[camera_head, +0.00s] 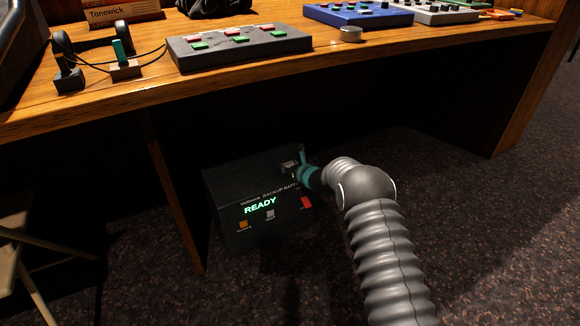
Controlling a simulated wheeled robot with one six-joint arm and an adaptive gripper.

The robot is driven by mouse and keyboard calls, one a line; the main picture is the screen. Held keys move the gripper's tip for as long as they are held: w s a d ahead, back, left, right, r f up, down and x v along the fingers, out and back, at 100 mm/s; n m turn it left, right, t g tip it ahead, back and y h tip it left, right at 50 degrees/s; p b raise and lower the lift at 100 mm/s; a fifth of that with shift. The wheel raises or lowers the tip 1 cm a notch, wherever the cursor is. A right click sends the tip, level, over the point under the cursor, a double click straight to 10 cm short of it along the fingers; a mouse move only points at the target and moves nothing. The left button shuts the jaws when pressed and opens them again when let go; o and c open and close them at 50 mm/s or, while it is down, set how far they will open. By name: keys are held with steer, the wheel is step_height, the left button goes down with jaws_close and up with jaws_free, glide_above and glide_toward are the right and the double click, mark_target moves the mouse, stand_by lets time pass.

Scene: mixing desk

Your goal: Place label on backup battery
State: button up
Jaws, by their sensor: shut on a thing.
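The backup battery (228,189) is a black box under the desk. Its front shows a green lit "READY", an orange button, a grey button and a red one, with partly covered lettering along the upper front edge. My gripper (296,163), with teal parts, is at the top right of the box, over its upper surface. It is shut on a small greyish piece (288,166), which looks like the label but is too small and dark to read. I cannot tell whether this piece touches the box. My gripper and arm hide the box's right end.
The wooden desk (110,105) overhangs the box, and a wooden support panel (172,190) stands to its left. A folding chair (35,255) is at lower left. Carpet is open at right.

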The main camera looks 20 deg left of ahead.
steer(key=shift+f, duration=0.2)
steer(key=o, duration=0.8)
steer(key=shift+r, duration=0.1)
steer(key=shift+r, duration=0.15)
steer(key=shift+s+d, duration=0.1)
steer(key=shift+d, duration=0.05)
steer(key=v, duration=1.1)
steer(key=shift+s+d+r, duration=0.2)
steer(key=shift+d, duration=0.05)
